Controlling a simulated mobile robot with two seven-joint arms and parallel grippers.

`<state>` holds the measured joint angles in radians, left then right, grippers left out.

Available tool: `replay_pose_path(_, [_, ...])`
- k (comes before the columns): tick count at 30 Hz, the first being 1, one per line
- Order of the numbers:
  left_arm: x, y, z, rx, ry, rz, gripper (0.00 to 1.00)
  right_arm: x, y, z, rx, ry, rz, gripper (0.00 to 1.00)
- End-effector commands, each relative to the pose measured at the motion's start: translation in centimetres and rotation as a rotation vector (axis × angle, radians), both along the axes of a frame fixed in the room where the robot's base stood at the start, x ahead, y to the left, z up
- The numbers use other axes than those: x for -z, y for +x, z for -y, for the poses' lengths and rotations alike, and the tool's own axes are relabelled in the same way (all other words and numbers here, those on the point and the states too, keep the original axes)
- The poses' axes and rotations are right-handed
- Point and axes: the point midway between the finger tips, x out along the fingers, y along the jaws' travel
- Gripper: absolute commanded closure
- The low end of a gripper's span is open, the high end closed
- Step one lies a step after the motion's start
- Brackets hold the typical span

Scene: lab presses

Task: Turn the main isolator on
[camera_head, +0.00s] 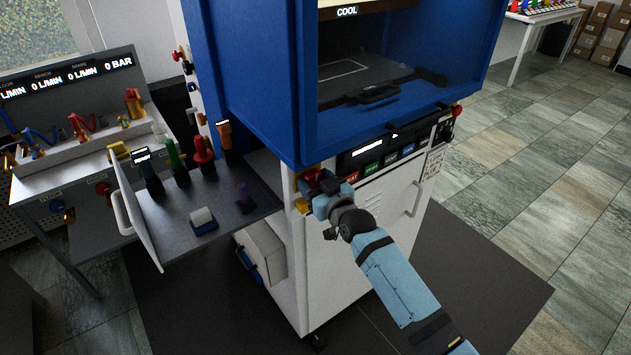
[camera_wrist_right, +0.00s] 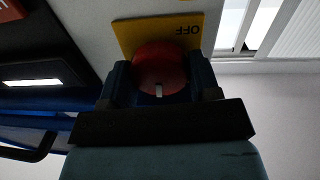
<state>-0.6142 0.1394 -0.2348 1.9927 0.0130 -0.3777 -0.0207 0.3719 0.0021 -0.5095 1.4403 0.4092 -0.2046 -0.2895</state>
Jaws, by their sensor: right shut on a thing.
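The main isolator is a round red knob (camera_wrist_right: 160,66) on a yellow plate (camera_wrist_right: 190,35) in the right wrist view. The word OFF reads upside down on the plate. A short white mark shows on the knob's face, on the side toward my gripper. My right gripper (camera_wrist_right: 160,84) has one dark finger on each side of the knob and is shut on it. In the head view the red knob (camera_head: 312,174) shows at the upper left front corner of the white cabinet, partly hidden by my right gripper (camera_head: 314,184). My left gripper is not in view.
A blue press housing (camera_head: 265,100) overhangs just above my right gripper. A row of coloured buttons (camera_head: 391,158) lies to its right. A side shelf (camera_head: 175,215) with several coloured-handled tools is at the left. The tiled floor (camera_head: 540,190) is clear at the right.

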Motion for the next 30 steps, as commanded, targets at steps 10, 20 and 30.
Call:
replay_pose_path(10, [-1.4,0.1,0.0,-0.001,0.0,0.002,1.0,-0.2,0.0,0.0,0.001,0.232,-0.169,0.67])
replay_pose_path(20, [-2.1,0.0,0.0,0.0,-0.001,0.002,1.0,-0.1,0.1,0.1,0.001,0.487,-0.353,0.67])
replay_pose_path(30, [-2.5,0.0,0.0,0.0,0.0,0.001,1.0,-0.1,0.1,0.1,0.001,0.748,-0.542,0.67])
